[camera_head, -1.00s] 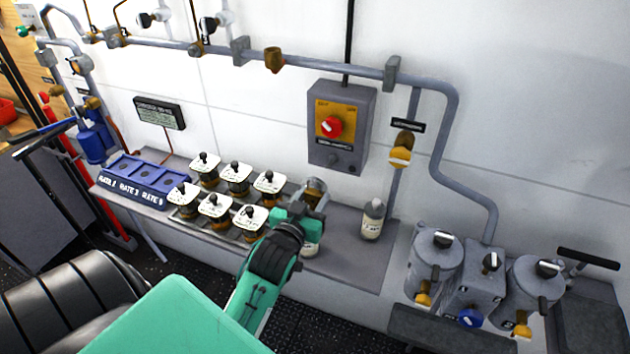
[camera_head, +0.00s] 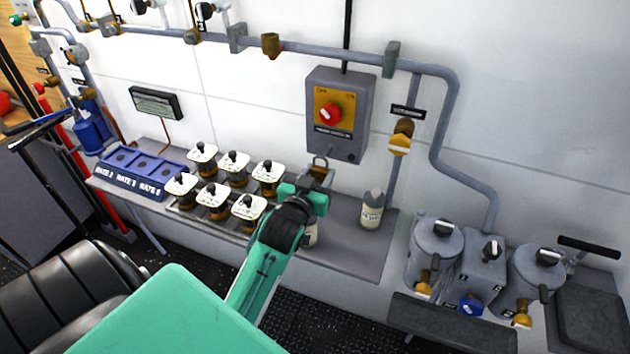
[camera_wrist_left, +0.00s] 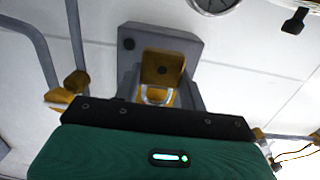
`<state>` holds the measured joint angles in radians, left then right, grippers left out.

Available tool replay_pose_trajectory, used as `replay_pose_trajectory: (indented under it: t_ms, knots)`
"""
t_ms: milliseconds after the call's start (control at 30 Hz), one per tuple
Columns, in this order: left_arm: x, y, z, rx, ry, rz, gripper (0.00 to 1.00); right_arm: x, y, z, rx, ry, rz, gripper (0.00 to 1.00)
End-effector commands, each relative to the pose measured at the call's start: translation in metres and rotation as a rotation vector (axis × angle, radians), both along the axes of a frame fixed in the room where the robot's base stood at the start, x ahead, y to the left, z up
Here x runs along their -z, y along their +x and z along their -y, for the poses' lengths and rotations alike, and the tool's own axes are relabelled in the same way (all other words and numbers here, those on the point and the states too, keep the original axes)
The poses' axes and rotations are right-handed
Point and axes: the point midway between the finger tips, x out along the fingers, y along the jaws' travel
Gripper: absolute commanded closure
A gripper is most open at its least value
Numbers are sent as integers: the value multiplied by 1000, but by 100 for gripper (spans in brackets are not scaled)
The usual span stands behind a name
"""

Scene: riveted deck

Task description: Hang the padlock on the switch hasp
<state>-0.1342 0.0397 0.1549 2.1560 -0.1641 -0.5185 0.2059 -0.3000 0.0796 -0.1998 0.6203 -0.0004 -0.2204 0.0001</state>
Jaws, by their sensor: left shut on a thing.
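The padlock (camera_head: 318,173) has a brass body and a pale metal shackle that points up. My left gripper (camera_head: 316,184) is shut on it and holds it above the ledge, just below the grey switch box (camera_head: 355,112). The box has an orange plate and a red knob. The small hasp (camera_head: 331,150) seems to be at the box's lower edge; it is tiny here. The shackle is close under it, and I cannot tell whether they touch. In the left wrist view, the padlock (camera_wrist_left: 162,68) shows in front of the box (camera_wrist_left: 187,47). My right gripper is not in view.
A white bottle (camera_head: 372,210) stands on the ledge (camera_head: 345,245) right of the gripper. Another bottle (camera_head: 311,236) is partly hidden behind my arm. A pipe with a yellow valve (camera_head: 401,140) runs right of the box.

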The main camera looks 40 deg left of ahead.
Motion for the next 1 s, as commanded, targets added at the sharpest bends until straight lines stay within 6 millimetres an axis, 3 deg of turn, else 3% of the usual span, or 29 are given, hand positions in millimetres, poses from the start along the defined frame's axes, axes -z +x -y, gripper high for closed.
replay_pose_trajectory:
  t_ms: [633,1000]
  knots:
    - [4,38,-9,0,0,1,83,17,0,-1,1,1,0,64]
    - [13,49,-12,0,-1,0,83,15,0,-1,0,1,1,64]
